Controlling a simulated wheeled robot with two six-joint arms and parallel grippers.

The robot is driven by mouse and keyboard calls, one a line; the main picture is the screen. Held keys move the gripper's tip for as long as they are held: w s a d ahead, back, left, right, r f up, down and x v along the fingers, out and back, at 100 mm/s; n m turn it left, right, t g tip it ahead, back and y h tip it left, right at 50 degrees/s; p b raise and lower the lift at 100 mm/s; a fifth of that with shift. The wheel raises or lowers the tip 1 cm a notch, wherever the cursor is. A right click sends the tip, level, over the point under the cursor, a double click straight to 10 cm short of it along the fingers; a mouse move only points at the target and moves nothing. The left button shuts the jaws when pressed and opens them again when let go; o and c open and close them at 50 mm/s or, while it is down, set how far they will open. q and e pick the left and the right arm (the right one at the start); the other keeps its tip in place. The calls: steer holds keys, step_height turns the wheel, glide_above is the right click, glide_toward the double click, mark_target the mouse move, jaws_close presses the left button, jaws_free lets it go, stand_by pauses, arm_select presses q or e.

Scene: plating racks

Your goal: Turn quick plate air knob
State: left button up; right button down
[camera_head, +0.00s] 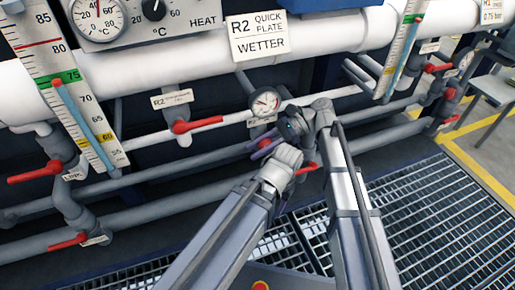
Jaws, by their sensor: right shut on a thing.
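The label reading R2 QUICK PLATE WETTER (258,36) hangs on the upper white pipe. Below it, a small round gauge (264,102) with a white face sits on the thinner pipe. My right gripper (256,147) is just below this gauge, its slim purplish fingers pointing left and shut on the air knob. The fingers, wrist and arm links hide the knob, so its shape and angle cannot be made out. My left gripper cannot be seen.
A red lever valve (197,125) is left of the gauge, and more red levers (35,178) are at far left and right. A thermometer scale (75,85) and a heat dial (154,9) are at upper left. Metal grating (440,215) covers the floor.

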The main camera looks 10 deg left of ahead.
steer(key=g+y+b, duration=0.1)
steer(key=b, duration=0.1)
steer(key=y+b, duration=0.1)
steer(key=b, duration=0.1)
steer(key=shift+r+g+b, duration=0.3)
steer(key=shift+g+b, duration=0.05)
steer(key=shift+g, duration=0.05)
steer(key=c, duration=0.8)
jaws_free()
steer(key=shift+c, duration=0.2)
steer(key=shift+w+d+r, duration=0.1)
